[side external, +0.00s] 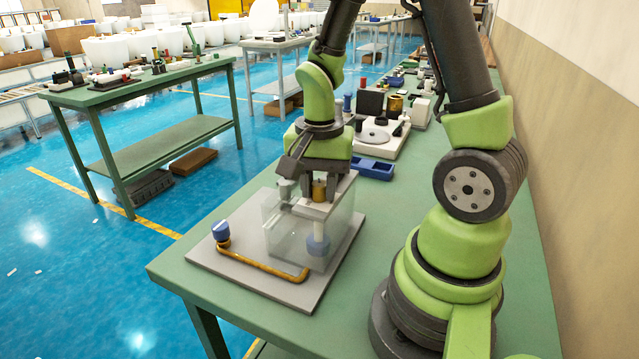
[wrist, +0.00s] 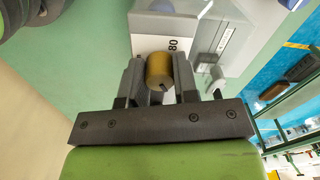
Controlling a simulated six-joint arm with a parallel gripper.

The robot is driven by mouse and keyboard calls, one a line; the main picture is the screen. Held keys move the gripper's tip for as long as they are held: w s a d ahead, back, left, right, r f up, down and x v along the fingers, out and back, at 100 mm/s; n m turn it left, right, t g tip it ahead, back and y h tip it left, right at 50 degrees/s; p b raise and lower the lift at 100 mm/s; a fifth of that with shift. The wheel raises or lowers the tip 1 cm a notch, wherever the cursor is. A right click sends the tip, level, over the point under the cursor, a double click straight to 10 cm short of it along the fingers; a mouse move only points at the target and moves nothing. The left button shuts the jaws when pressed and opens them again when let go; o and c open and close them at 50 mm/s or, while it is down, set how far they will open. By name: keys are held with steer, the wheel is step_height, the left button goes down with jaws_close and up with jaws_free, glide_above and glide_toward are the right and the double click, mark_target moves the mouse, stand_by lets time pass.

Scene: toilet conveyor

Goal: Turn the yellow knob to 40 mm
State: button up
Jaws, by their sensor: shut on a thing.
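The yellow knob (side external: 319,189) is a brass-coloured cylinder on top of a clear tank (side external: 280,240). In the wrist view the knob (wrist: 160,72) sits between the two dark fingers of my gripper (wrist: 158,76), which is shut on it from both sides. In the side view my gripper (side external: 308,182) points down over the tank's top plate. A white scale strip (wrist: 172,44) beside the knob shows "80"; its other marks are not readable. A white post with a blue part (side external: 318,245) stands inside the tank under the knob.
A grey knob (side external: 286,190) stands close beside the yellow one. A brass pipe (side external: 262,264) with a blue cap (side external: 221,231) runs along the grey base plate (side external: 230,279). A blue tray (side external: 373,168) and a white fixture (side external: 376,136) lie behind on the green table (side external: 400,190).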

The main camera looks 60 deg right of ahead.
mark_target(320, 183)
stand_by(0.3)
steer(key=o, duration=0.9)
step_height(320, 183, up, 10)
steer(key=s+a+r+n+t, duration=0.2)
steer(key=a+n, duration=0.1)
steer(key=s+a+r+n+t+y, duration=0.1)
steer(key=s+a+r+n+t, duration=0.1)
steer(key=a+n, duration=0.1)
steer(key=s+a+r+n+t+y, duration=0.1)
steer(key=s+a+r+n+t, duration=0.1)
steer(key=n, duration=0.3)
steer(key=shift+s+a+r+t, duration=0.35)
steer(key=shift+a+r+t, duration=0.05)
steer(key=shift+a+t, duration=0.25)
